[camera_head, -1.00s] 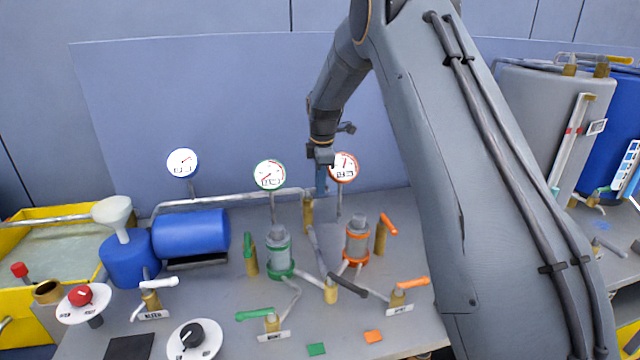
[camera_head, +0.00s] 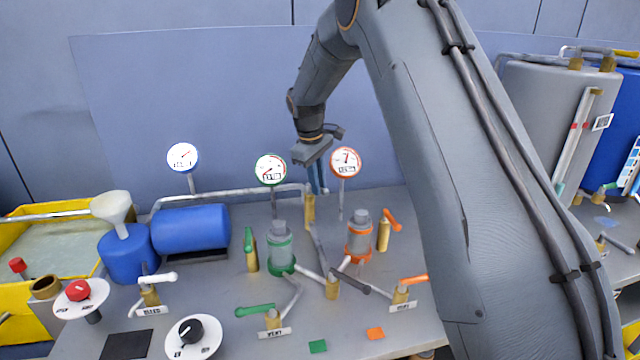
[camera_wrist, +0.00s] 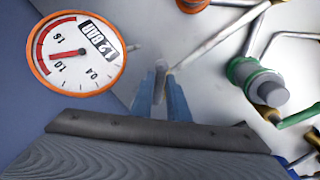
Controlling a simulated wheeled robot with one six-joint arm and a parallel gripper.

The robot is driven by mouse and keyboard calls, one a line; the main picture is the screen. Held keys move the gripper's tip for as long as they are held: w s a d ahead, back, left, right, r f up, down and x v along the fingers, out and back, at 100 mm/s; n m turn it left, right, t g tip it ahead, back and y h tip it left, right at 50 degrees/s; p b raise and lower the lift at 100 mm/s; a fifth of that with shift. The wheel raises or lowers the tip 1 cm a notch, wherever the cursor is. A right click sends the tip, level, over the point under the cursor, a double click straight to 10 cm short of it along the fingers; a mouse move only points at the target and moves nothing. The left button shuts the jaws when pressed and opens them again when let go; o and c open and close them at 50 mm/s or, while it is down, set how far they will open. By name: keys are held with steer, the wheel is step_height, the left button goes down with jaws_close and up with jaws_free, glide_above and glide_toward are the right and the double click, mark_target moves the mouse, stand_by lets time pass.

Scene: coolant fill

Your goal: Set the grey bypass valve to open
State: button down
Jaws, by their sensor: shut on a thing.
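My gripper (camera_head: 318,188) is at the back of the bench, fingers pointing down, just above a brass valve body (camera_head: 309,208) between the green and orange gauges. In the wrist view its two blue fingers (camera_wrist: 161,95) are closed around a narrow grey piece (camera_wrist: 160,72), which looks like the grey valve handle. The gripper hides most of this handle in the head view, so its exact angle cannot be told. A second brass valve (camera_head: 332,288) with a dark grey lever (camera_head: 362,288) stands further forward; no label shows which is the bypass.
The orange gauge (camera_head: 346,162) is close beside my gripper, the green gauge (camera_head: 270,169) left of it. Green pump (camera_head: 281,250) and orange pump (camera_head: 359,240) stand in front, with green and orange valve levers. A grey pipe (camera_head: 245,192) runs along the back.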

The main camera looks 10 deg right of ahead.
steer(key=shift+s+a+m+g+h+b, duration=0.1)
steer(key=shift+a+m+g+b, duration=0.3)
steer(key=shift+m, duration=0.95)
steer(key=shift+s+a+m+g+h+b, duration=0.15)
steer(key=shift+a+m, duration=0.35)
steer(key=shift+m, duration=0.9)
steer(key=shift+a+m+g+h+b, duration=0.15)
steer(key=shift+a+m+b, duration=0.25)
steer(key=shift+m, duration=0.95)
steer(key=shift+r, duration=0.1)
steer(key=c, duration=1.7)
jaws_free()
steer(key=shift+a, duration=0.1)
steer(key=b+v, duration=0.2)
steer(key=v, duration=0.5)
steer(key=shift+r, duration=0.4)
